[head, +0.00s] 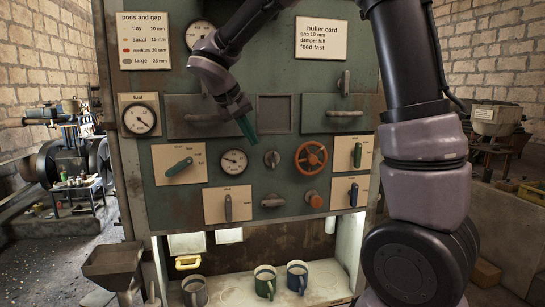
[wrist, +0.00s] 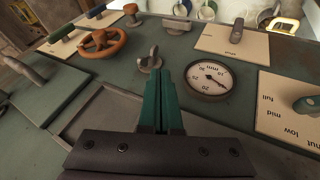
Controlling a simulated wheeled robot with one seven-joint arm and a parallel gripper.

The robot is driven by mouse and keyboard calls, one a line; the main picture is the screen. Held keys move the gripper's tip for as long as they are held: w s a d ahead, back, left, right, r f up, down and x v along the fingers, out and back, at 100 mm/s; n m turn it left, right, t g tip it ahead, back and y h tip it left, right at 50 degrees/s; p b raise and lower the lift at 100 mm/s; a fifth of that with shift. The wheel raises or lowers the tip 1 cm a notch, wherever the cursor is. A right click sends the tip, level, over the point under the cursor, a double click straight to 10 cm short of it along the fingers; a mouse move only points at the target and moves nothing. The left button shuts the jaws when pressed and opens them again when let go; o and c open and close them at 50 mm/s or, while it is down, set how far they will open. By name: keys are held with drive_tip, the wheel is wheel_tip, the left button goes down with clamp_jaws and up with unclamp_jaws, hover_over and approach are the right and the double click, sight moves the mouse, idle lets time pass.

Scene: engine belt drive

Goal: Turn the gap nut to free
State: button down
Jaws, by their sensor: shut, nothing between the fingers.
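I take the gap nut to be the small grey wing nut (head: 272,158) on the green panel, between the round gauge and the red handwheel; no label by it is readable. In the wrist view the wing nut (wrist: 150,60) stands out from the panel just beyond my fingertips, its wings upright. My gripper (head: 253,141) is in front of the panel, up and left of the nut in the head view. Its green fingers (wrist: 163,75) are together and empty. They look apart from the nut, though the exact gap is hard to tell.
The gauge (head: 234,163) is left of the nut and the red handwheel (head: 311,158) right of it. A grey knob (head: 272,201) sits below. A green lever (head: 179,167) is further left. Drawers with handles (head: 344,113) are above. Mugs (head: 265,281) stand on the shelf below.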

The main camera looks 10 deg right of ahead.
sight(265, 159)
drive_tip(key=x, duration=1)
drive_tip(key=shift+a, duration=0.1)
drive_tip(key=shift+d+f, duration=0.3)
